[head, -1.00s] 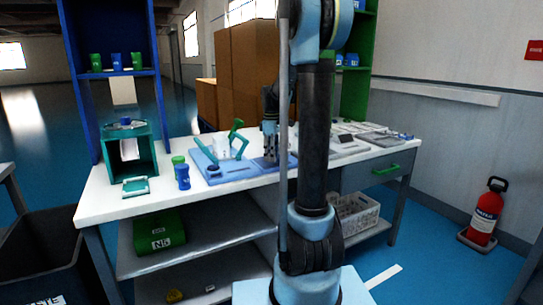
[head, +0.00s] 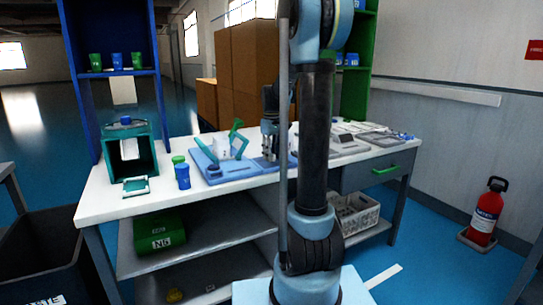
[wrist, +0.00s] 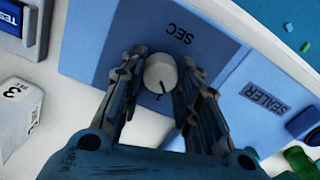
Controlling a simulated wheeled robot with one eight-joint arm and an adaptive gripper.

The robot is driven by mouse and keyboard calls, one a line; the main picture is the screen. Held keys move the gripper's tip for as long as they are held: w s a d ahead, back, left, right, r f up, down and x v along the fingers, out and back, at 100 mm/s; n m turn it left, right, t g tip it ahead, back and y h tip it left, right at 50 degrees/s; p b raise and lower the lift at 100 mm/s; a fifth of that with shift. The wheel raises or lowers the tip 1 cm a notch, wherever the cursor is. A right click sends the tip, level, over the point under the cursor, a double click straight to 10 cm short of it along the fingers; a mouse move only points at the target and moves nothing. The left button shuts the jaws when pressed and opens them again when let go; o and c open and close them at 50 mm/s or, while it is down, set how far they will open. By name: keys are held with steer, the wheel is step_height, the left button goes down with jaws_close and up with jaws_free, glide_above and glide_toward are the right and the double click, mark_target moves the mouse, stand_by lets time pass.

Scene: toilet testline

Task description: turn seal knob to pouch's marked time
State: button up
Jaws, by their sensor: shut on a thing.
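The seal knob (wrist: 161,73) is a small light-grey round knob on a blue panel (wrist: 205,48) marked SEC. A small dark mark, apparently a 2, shows at its lower edge in the wrist view. My gripper (wrist: 161,82) has a finger on either side of the knob and is shut on it. In the head view my gripper (head: 269,148) is low over the blue sealer base (head: 232,172). A white block-like item (wrist: 16,112) printed with a 3 and smaller text, perhaps the pouch, is at left in the wrist view. The SEALER label (wrist: 265,97) is at right.
A blue device (wrist: 22,22) with a partly cut-off label stands beside the panel. A green lever (head: 237,132) rises from the sealer. Green and blue canisters (head: 182,176) and a teal box (head: 128,155) stand at the bench's left. My arm hides part of the bench.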

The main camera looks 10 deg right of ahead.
steer(key=m, duration=0.7)
steer(key=shift+w, duration=0.15)
steer(key=m, duration=0.6)
steer(key=shift+m, duration=0.4)
steer(key=o, duration=1.1)
steer(key=shift+c, duration=0.2)
step_height(320, 180, up, 12)
